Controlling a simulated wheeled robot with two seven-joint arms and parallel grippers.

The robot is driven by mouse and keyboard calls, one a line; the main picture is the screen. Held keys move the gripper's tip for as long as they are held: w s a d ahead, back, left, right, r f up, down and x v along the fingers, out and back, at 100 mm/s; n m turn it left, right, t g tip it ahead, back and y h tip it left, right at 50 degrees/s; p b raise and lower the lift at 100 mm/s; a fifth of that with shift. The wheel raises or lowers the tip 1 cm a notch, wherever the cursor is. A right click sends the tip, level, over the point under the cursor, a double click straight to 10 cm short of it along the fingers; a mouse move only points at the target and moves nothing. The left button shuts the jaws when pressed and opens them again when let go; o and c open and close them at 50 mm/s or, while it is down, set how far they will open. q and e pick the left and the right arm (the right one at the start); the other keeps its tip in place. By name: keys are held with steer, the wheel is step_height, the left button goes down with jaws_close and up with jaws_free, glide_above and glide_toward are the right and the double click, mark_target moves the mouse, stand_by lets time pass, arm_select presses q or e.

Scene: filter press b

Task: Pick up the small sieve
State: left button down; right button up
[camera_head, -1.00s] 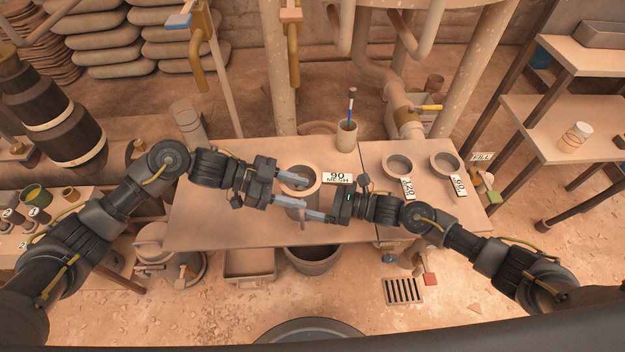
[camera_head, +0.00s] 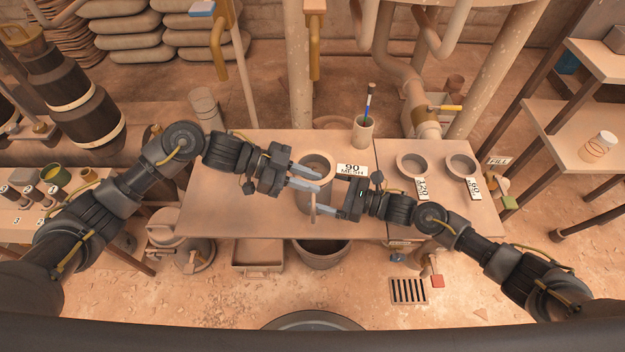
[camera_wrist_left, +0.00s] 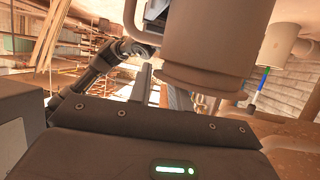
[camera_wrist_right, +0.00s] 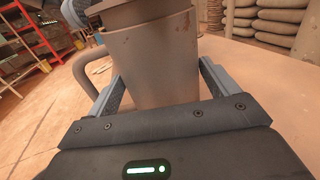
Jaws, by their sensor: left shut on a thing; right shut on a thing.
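A pale cylindrical vessel with a side handle (camera_head: 316,163) stands by the 90 MESH card (camera_head: 351,171) on the table. Its round rim shows; I cannot tell whether the small sieve is part of it. My left gripper (camera_head: 318,180) is shut at the vessel's left side, its fingers close together. The vessel (camera_wrist_left: 215,45) looms in front of it in the left wrist view. My right gripper (camera_head: 322,200) is shut at its near right side. In the right wrist view its fingers flank the vessel (camera_wrist_right: 150,60). Exact contact points are hidden.
Ring-shaped sieves by the 120 card (camera_head: 411,166) and another card (camera_head: 460,165) stand on the right table section. A cup with a brush (camera_head: 362,132) stands behind. The front left of the table (camera_head: 225,215) is clear.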

arm_select(q)
step_height(320, 180, up, 9)
steer(key=shift+f, duration=0.2)
arm_select(e)
steer(key=o, duration=0.9)
steer(key=shift+o, duration=0.2)
steer(key=shift+d, duration=0.1)
steer(key=v, duration=1.2)
